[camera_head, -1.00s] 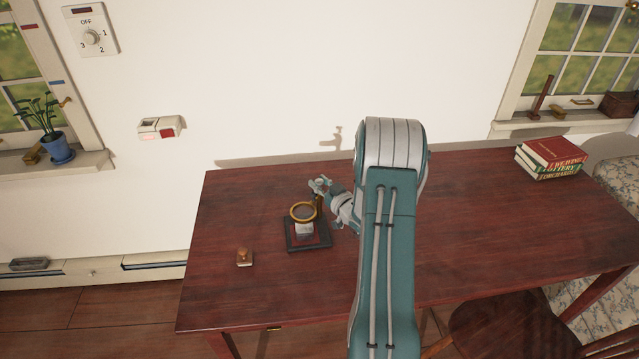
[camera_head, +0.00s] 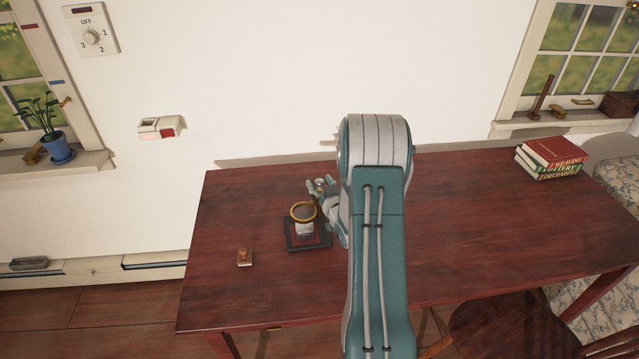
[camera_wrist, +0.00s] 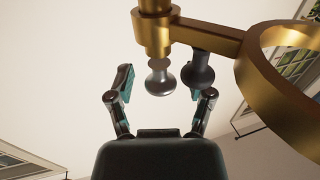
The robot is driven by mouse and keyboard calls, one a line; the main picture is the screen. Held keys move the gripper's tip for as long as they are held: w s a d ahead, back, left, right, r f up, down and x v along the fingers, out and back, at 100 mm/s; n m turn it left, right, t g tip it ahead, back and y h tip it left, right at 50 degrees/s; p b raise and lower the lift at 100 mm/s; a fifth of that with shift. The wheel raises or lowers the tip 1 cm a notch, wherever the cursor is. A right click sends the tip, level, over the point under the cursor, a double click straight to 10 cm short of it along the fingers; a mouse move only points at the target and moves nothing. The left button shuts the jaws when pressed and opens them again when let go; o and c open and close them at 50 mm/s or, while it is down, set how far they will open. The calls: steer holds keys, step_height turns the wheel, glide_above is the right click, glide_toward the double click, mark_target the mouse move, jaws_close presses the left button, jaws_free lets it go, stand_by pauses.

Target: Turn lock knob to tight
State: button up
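A magnifier stand with a brass ring (camera_head: 303,211) stands on a dark square base (camera_head: 294,246) on the desk. In the wrist view the brass ring (camera_wrist: 262,82) is at the right, joined by an arm to a brass collar (camera_wrist: 155,28). A light grey knob (camera_wrist: 160,78) hangs under the collar, and a dark knob (camera_wrist: 197,72) sits just right of it. I cannot tell which is the lock knob. My gripper (camera_wrist: 164,88) is open, its fingers either side of both knobs, with no clear contact. In the head view my gripper (camera_head: 322,187) is beside the stand, partly hidden by my arm.
A small wooden block (camera_head: 244,257) lies on the desk (camera_head: 480,240) left of the stand. Books (camera_head: 550,157) are stacked at the far right. The wall (camera_head: 270,80) is close behind the desk. A chair (camera_head: 510,325) is at the front right. The desk's middle right is clear.

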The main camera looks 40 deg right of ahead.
steer(key=shift+s, duration=0.1)
steer(key=v, duration=1.1)
steer(key=shift+s, duration=0.35)
steer(key=shift+a, duration=0.1)
steer(key=w+a+r+n+g+y, duration=0.1)
steer(key=w+a+r+g, duration=0.15)
steer(key=a+r, duration=0.35)
steer(key=w+a+r+n+g, duration=0.1)
steer(key=a+r+g, duration=0.2)
steer(key=a+r, duration=0.25)
steer(key=s+a+r+g+y, duration=0.2)
steer(key=s+a+r+g, duration=0.1)
steer(key=s+a, duration=0.5)
steer(key=s+a+r+n+g+y, duration=0.1)
steer(key=s+a+r+g+y, duration=0.1)
steer(key=s+a+r, duration=0.3)
steer(key=s+a+g, duration=0.1)
steer(key=s+a, duration=0.3)
steer(key=s, duration=0.2)
steer(key=shift+s+a+r, duration=0.3)
steer(key=shift+r, duration=0.1)
